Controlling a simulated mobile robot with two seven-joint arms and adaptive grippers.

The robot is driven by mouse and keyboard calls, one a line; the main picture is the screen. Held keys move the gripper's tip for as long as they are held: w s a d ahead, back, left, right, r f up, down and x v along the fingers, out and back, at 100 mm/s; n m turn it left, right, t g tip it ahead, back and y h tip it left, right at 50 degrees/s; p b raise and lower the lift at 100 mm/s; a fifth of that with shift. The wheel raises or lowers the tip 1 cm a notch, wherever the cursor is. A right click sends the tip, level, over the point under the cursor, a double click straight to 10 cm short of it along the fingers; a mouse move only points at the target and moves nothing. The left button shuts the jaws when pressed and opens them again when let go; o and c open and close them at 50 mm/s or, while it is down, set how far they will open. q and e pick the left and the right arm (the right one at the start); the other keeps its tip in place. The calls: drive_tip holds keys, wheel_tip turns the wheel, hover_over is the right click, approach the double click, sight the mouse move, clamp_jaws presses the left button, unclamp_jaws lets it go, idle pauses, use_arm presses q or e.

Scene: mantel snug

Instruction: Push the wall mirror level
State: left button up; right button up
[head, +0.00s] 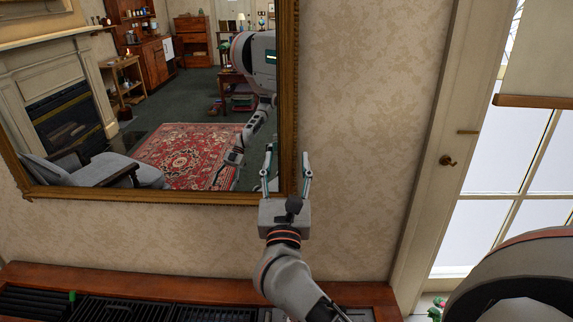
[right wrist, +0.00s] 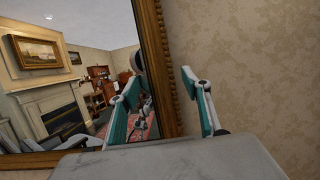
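The wall mirror (head: 170,105) fills the upper left of the head view, in a gilt wooden frame. Its lower right corner shows near my right gripper (head: 287,151), and its top is cut off. The mirror's right frame edge (right wrist: 162,60) runs slanted through the right wrist view; I cannot tell the true tilt. My right gripper is open and empty, its fingers on either side of that edge: one before the glass, one before the wallpaper. Whether a finger touches the frame is unclear. My left gripper is not in view; a robot arm shows reflected in the glass.
Patterned wallpaper (head: 365,90) is clear to the right of the mirror. A wooden ledge with a dark grille (head: 150,309) runs below. The room in the glass is reflection.

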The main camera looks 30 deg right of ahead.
drive_tip(key=v, duration=1.2)
idle(0.4)
